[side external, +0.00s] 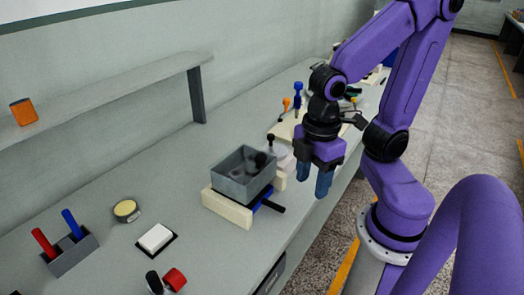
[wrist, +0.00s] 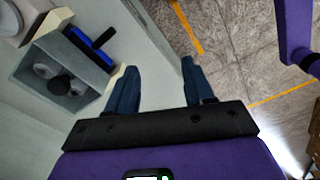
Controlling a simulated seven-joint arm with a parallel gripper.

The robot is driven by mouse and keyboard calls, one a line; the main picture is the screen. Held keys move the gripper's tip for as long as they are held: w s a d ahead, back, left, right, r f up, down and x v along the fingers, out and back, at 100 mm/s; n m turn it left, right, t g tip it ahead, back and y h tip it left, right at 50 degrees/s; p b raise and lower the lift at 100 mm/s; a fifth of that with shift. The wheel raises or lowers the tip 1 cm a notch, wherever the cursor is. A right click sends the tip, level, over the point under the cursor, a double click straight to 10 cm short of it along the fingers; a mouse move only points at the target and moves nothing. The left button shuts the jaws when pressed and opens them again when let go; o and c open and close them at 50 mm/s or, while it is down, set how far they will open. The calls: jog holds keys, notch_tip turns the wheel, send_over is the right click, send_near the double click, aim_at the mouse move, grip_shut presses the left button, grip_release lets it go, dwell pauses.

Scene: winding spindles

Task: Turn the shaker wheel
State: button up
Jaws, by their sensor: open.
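My gripper (side external: 315,178) is open and empty, its blue fingers pointing down near the table's front edge, right of the grey box. In the wrist view the gripper (wrist: 160,70) has nothing between its fingers but the table edge and floor. A pale round disc (side external: 282,157) with an upright black knob (side external: 270,138), apparently the shaker wheel, is behind the grey box and partly hidden by it. The open grey box (side external: 240,185) sits on a cream base (side external: 226,208). The wrist view shows the disc partly cut off at the top left (wrist: 10,22).
A blue bar with a black end (side external: 272,206) sticks out of the base towards the front edge. A holder (side external: 75,255) with red and blue handles, a yellow round piece (side external: 126,209) and a white block (side external: 155,238) are at left. A shelf (side external: 100,100) runs along the wall.

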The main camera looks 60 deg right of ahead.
jog(key=w+d+r+n, duration=0.2)
jog(key=w+r, duration=0.1)
jog(key=w, duration=0.7)
notch_tip(320, 180, up, 4)
jog(key=f+n, duration=0.1)
jog(key=n, duration=0.5)
send_over(271, 134)
notch_tip(271, 134, down, 17)
jog(key=shift+r, duration=0.1)
grip_shut()
